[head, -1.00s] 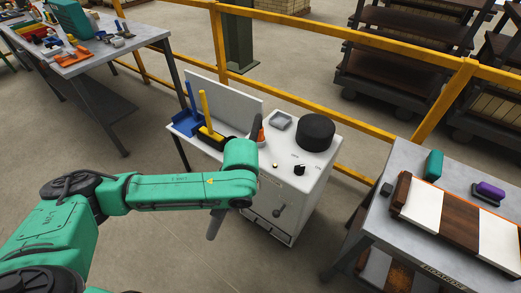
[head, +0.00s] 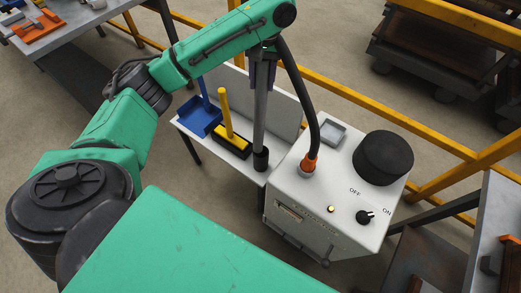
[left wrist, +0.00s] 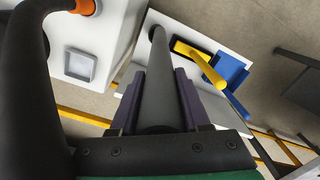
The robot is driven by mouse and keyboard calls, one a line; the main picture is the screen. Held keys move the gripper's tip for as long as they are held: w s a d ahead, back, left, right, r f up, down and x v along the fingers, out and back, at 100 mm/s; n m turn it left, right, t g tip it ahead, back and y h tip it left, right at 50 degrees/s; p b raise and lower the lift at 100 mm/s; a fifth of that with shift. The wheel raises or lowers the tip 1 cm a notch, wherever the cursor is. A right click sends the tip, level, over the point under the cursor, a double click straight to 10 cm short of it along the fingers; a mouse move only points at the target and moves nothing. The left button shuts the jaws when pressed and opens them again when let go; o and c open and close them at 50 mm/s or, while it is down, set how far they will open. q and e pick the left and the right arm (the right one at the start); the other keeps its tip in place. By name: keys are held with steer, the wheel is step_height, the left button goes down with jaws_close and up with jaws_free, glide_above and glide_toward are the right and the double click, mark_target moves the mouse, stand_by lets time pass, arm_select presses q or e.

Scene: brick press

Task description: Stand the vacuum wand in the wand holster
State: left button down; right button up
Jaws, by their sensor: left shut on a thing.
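The vacuum wand (head: 260,110) is a grey tube standing near upright, with a black hose running from its top. My left gripper (head: 263,78) is shut around its upper part. In the left wrist view the wand (left wrist: 158,95) runs between the two dark purple fingers. The wand's lower end meets a short black cup (head: 261,160), which looks like the wand holster, at the right end of the white shelf. I cannot tell how deep the wand sits in it. My right gripper is not in view.
The hose (head: 310,100) joins an orange fitting (head: 309,164) on the white machine (head: 300,210), which carries a black round lid (head: 383,158) and a knob. A yellow-handled brush (head: 225,115) and a blue dustpan (head: 200,118) stand left of the wand. A yellow rail (head: 430,148) runs behind.

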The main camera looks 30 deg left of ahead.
arm_select(q)
steer(key=shift+w+a+r, duration=0.6)
steer(key=shift+w+a, duration=0.05)
steer(key=shift+w, duration=0.1)
steer(key=shift+s+d+r+m, duration=0.1)
steer(key=shift+s+r+m, duration=0.1)
steer(key=shift+r+m, duration=0.25)
steer(key=m, duration=0.1)
steer(key=s+d+m, duration=0.1)
steer(key=shift+s+d+r+m+t, duration=0.25)
steer(key=shift+d+r+m+t, duration=0.05)
steer(key=shift+r+m+t, duration=0.1)
steer(key=shift+f+b, duration=0.4)
steer(key=shift+f, duration=0.5)
glide_above(261, 121)
steer(key=w+a, duration=0.1)
steer(key=w, duration=0.1)
steer(key=f, duration=0.9)
steer(key=shift+w+a, duration=0.2)
step_height(261, 121, down, 9)
steer(key=shift+s+d+r+p, duration=0.1)
steer(key=shift+r+p, duration=0.05)
steer(key=shift+p, duration=0.2)
steer(key=shift+f, duration=0.35)
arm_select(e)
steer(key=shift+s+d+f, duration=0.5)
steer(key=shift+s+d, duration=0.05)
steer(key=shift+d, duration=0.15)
